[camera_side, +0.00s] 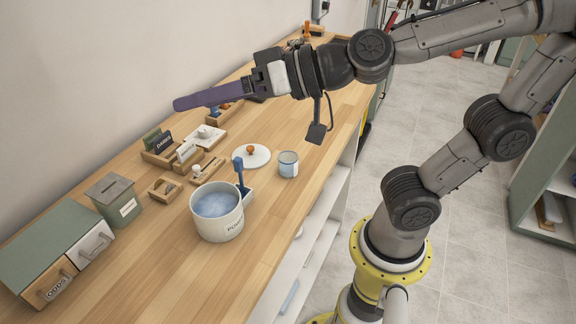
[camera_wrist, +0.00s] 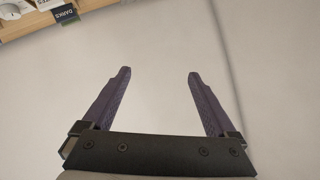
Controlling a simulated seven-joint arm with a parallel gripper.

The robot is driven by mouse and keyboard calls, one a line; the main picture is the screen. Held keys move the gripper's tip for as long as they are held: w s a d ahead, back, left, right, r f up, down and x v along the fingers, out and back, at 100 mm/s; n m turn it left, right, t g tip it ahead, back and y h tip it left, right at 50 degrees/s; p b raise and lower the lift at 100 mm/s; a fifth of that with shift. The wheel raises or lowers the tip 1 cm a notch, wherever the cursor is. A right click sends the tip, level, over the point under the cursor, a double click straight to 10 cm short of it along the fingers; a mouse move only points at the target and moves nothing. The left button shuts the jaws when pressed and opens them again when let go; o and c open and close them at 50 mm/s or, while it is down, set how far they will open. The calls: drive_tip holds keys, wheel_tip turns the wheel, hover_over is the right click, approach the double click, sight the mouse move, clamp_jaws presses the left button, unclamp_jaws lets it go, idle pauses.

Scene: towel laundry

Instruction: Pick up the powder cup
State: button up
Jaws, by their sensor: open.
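A small grey-blue and white cup (camera_side: 288,164) stands upright on the wooden counter in the side view, near its right edge. To its lower left is a larger white tub (camera_side: 225,225), whose partly visible lettering begins "PO"; pale blue powder (camera_side: 214,204) shows inside. A blue handle (camera_side: 239,171) sticks up at the tub's side. I cannot tell for sure which vessel the task names. My gripper (camera_side: 182,103) is raised above the counter's back, pointing left toward the wall, away from both. In the wrist view my gripper (camera_wrist: 160,74) has its purple fingers apart and empty.
A white lid (camera_side: 251,155) with an orange knob lies beside the cup. Several small wooden trays and a dark card (camera_side: 162,142) sit along the wall; the card also shows in the wrist view (camera_wrist: 65,15). A green-grey canister (camera_side: 116,200) and drawer box (camera_side: 60,245) stand front left.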

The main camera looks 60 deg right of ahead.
drive_tip(key=w+d+f+m+t+h, duration=0.2)
drive_tip(key=d+m+h, duration=0.1)
drive_tip(key=m+h, duration=0.15)
drive_tip(key=m+g+h, duration=0.3)
drive_tip(key=g+h, duration=0.1)
drive_tip(key=h, duration=0.8)
hover_over(291, 171)
drive_tip(key=a+f+v, duration=0.1)
drive_tip(key=v, duration=0.4)
wheel_tip(291, 171, down, 5)
drive_tip(key=shift+m+h, duration=0.25)
drive_tip(key=f, duration=1.3)
drive_tip(key=d+f, duration=0.1)
drive_tip(key=f, duration=0.5)
drive_tip(key=shift+f, duration=0.25)
drive_tip(key=shift+x, duration=3.7)
drive_tip(key=shift+f, duration=0.1)
drive_tip(key=c, duration=1.4)
drive_tip(key=shift+c, duration=0.2)
